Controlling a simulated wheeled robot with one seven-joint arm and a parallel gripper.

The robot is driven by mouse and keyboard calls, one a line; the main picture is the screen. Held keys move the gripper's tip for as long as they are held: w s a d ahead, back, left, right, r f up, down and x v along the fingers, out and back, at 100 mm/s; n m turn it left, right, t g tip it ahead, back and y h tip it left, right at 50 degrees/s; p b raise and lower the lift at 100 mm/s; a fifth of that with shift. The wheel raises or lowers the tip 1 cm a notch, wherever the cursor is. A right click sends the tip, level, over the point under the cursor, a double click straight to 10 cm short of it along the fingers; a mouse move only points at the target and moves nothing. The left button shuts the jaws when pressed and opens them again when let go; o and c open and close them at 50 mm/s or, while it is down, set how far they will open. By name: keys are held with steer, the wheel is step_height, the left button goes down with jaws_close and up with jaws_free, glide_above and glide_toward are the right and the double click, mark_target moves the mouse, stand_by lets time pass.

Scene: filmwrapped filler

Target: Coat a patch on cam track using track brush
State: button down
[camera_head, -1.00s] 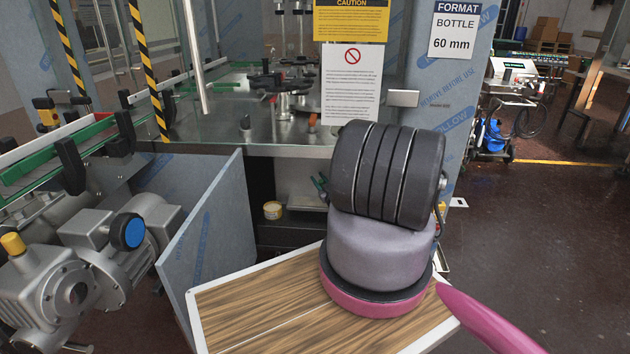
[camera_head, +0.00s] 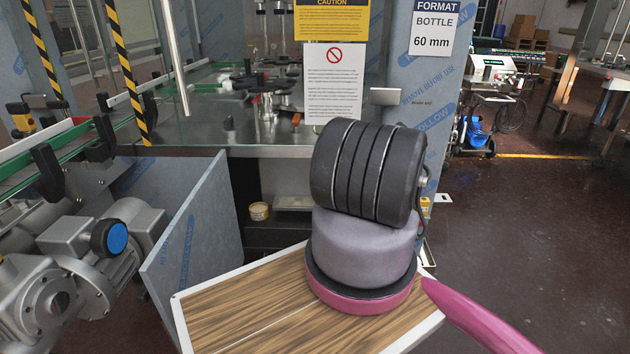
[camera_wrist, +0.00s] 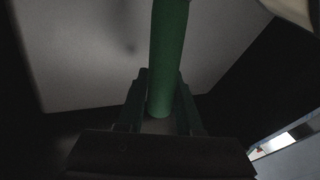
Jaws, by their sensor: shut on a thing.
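In the wrist view my gripper (camera_wrist: 158,102) is shut on a green rod-like handle (camera_wrist: 168,45), which I take to be the track brush. The handle stands upright in the picture between the two dark fingers, and its upper end runs out of view. No bristles show. In the head view my own arm hides the gripper and the brush. I cannot pick out the cam track for sure. The open machine cabinet (camera_head: 268,178) behind my arm is dark inside.
A small yellow tin (camera_head: 259,211) stands inside the cabinet. A grey-blue door panel (camera_head: 190,250) stands open to its left. A geared motor (camera_head: 70,270) and green-railed conveyor (camera_head: 40,150) are further left. Open floor (camera_head: 530,240) lies to the right.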

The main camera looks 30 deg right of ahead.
steer(key=shift+r, duration=3.1)
step_height(320, 180, up, 3)
steer(key=shift+f, duration=0.1)
